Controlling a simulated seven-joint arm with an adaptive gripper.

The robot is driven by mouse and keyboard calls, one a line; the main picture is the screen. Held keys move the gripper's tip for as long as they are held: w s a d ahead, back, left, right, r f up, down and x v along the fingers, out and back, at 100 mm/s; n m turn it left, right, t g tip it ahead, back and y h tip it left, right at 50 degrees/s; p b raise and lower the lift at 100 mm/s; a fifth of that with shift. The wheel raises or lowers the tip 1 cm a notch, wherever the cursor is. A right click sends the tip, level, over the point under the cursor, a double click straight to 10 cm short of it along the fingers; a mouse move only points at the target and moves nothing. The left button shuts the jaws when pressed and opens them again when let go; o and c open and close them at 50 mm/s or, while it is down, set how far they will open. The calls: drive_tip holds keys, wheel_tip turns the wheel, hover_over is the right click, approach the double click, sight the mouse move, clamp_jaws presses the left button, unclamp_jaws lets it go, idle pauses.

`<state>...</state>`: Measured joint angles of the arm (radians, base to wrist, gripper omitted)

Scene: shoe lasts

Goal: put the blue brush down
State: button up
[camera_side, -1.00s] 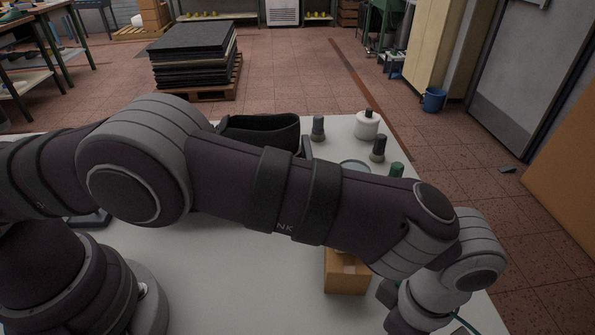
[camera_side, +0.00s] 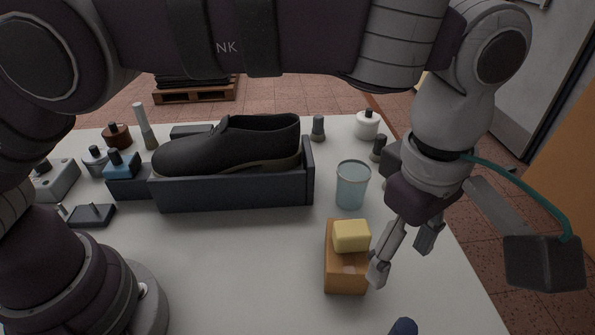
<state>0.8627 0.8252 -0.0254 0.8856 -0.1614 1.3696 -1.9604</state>
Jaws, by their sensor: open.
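My gripper (camera_side: 401,258) is open and empty, its fingers pointing down above the right part of the table. A dark blue rounded thing (camera_side: 404,327) shows at the bottom edge of the picture, below my gripper and apart from it. It may be the blue brush, but most of it is cut off by the frame, so its shape and how it lies cannot be told.
An orange-brown block (camera_side: 345,281) with a yellow block (camera_side: 351,236) on it stands just left of my fingers. Behind are a translucent blue cup (camera_side: 351,187) and a black shoe (camera_side: 240,142) in a dark tray (camera_side: 240,191). The table's front middle (camera_side: 235,285) is clear.

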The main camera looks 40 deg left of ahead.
drive_tip(key=w+a+r+m+t, duration=0.1)
drive_tip(key=a+r+m, duration=0.25)
drive_tip(key=a, duration=0.45)
drive_tip(key=w+a+r+m+t, duration=0.1)
drive_tip(key=a+r+m, duration=0.2)
drive_tip(key=a+r, duration=0.3)
drive_tip(key=s+a+f+m+t, duration=0.3)
drive_tip(key=s+a+m, duration=0.4)
drive_tip(key=a, duration=0.5)
drive_tip(key=shift+s+a+f+m, duration=0.35)
drive_tip(key=shift+s+f, duration=0.1)
drive_tip(key=shift+s, duration=0.6)
